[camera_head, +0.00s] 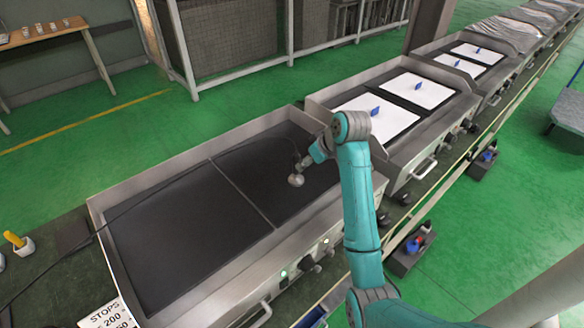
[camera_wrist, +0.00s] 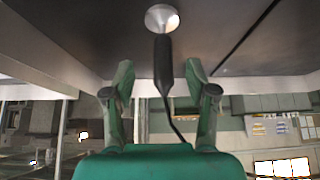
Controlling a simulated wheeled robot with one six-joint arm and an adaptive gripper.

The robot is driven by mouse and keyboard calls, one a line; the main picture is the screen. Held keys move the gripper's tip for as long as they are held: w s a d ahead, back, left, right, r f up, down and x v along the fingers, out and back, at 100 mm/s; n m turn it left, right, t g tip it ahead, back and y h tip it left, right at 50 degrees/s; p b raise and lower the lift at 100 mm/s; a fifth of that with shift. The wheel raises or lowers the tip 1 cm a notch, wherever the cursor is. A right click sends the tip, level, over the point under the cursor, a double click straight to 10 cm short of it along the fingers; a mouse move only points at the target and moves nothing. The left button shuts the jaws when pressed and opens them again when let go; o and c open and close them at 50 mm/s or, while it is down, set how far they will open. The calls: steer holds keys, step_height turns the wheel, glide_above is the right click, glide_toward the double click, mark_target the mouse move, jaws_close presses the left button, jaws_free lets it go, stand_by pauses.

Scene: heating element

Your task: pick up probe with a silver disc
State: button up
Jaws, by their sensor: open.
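The probe stands out by its silver disc (camera_head: 295,181), which is on or just above the dark griddle plate in the head view. In the wrist view the silver disc (camera_wrist: 162,17) is at the top, and its black handle (camera_wrist: 163,68) runs down between my fingers with a thin cable below. My gripper (camera_wrist: 160,76) is open, with a finger on each side of the handle and a visible gap on both sides. In the head view my gripper (camera_head: 304,165) is just above and right of the disc, and its fingers are too small to make out.
The dark griddle plate (camera_head: 170,235) has a raised steel rim and a seam across it. A thin black cable lies over it. A neighbouring griddle (camera_head: 322,98) carries white sheets (camera_head: 419,90) with blue items. A lettered sign (camera_head: 108,315) is at the lower left.

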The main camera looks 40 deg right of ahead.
mark_target(296, 171)
steer(key=shift+a+x, duration=0.2)
steer(key=shift+x, duration=4.55)
steer(key=shift+w+r, duration=0.1)
jaws_close()
